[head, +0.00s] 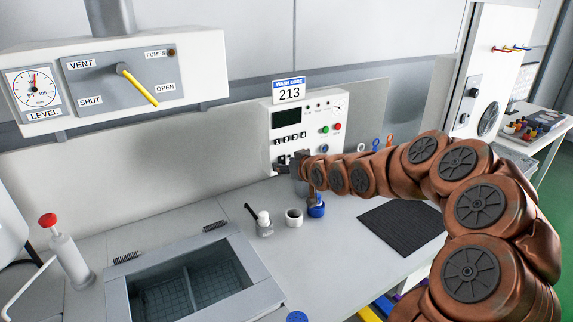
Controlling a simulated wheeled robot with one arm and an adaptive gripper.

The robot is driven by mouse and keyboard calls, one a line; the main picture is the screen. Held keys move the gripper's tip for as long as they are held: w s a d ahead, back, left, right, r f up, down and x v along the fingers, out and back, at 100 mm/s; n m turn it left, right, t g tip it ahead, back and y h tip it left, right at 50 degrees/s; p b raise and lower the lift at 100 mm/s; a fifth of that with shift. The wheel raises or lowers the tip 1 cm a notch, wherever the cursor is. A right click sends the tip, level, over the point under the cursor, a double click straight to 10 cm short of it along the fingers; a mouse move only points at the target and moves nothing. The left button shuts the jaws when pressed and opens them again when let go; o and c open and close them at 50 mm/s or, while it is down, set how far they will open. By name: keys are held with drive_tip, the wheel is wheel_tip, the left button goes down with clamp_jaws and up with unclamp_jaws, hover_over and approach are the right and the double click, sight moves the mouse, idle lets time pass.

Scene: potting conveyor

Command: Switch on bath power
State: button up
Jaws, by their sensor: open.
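A white control panel (262,128) stands against the back wall of the bench. It has a dark display (286,118), a row of small switches (290,138) and green and red buttons on its right side. Which control is the bath power is too small to read. My gripper and wrist hide the panel's lower part. The sunken bath (190,262) with its metal rim is at the front left.
A dark ribbed mat (402,228) lies to the right. A vent box (200,60) with a yellow lever hangs at upper left. A red-topped dispenser (65,250) stands left.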

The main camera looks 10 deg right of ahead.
drive_tip(key=shift+c, duration=0.3)
drive_tip(key=shift+f, duration=0.1)
clamp_jaws()
drive_tip(key=t+b, duration=0.1)
drive_tip(key=b, duration=0.2)
drive_tip(key=t+b, duration=0.1)
drive_tip(key=b, duration=0.2)
drive_tip(key=shift+f+t+y, duration=0.3)
drive_tip(key=shift+f+y, duration=0.05)
drive_tip(key=shift+y, duration=0.05)
